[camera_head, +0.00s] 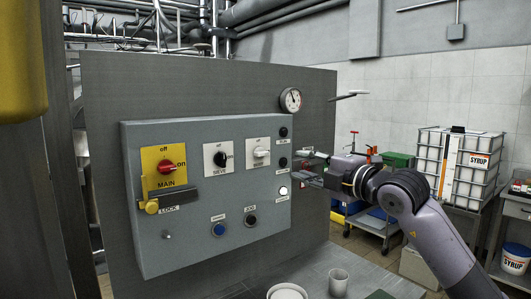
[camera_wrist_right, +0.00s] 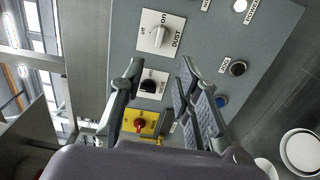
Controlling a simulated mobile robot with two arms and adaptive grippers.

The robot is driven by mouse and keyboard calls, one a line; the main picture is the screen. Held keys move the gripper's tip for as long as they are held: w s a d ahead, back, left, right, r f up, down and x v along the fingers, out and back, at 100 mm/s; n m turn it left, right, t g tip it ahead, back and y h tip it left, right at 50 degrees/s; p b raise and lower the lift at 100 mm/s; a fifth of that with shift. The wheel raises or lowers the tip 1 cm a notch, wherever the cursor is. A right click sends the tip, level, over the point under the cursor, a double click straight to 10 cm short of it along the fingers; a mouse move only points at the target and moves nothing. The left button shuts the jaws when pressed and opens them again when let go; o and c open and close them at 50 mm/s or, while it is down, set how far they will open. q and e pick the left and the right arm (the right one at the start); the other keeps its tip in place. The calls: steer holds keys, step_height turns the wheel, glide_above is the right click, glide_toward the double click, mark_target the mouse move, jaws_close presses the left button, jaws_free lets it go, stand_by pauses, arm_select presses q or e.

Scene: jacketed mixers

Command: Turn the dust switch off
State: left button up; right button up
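The dust switch (camera_head: 261,152) is a white knob on a white plate, at the upper right of the grey control panel (camera_head: 170,240). Its handle lies about horizontal, toward the "on" mark. In the right wrist view the dust switch (camera_wrist_right: 158,37) is ahead of the fingertips, with "on" and "off" marks beside it. My right gripper (camera_head: 303,168) is off the panel's right edge in the head view. In the right wrist view my right gripper (camera_wrist_right: 160,72) has its fingers apart with nothing between the tips; it does not touch the knob. My left gripper is not in view.
The red main switch (camera_head: 167,168) with a yellow lock and the black sieve switch (camera_head: 221,160) sit left of the dust switch. Lamps and a lit white light (camera_head: 283,190) line the panel's right side. A cup (camera_head: 339,282) stands on the surface below.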

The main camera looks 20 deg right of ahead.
mark_target(264, 155)
steer(key=p+x, duration=0.5)
steer(key=x, duration=0.8)
steer(key=shift+w+a+r+p, duration=0.1)
steer(key=shift+w+a+p, duration=0.1)
steer(key=shift+w+p, duration=0.15)
steer(key=shift+w+a, duration=0.2)
steer(key=shift+w, duration=0.35)
steer(key=shift+f, duration=0.2)
jaws_close()
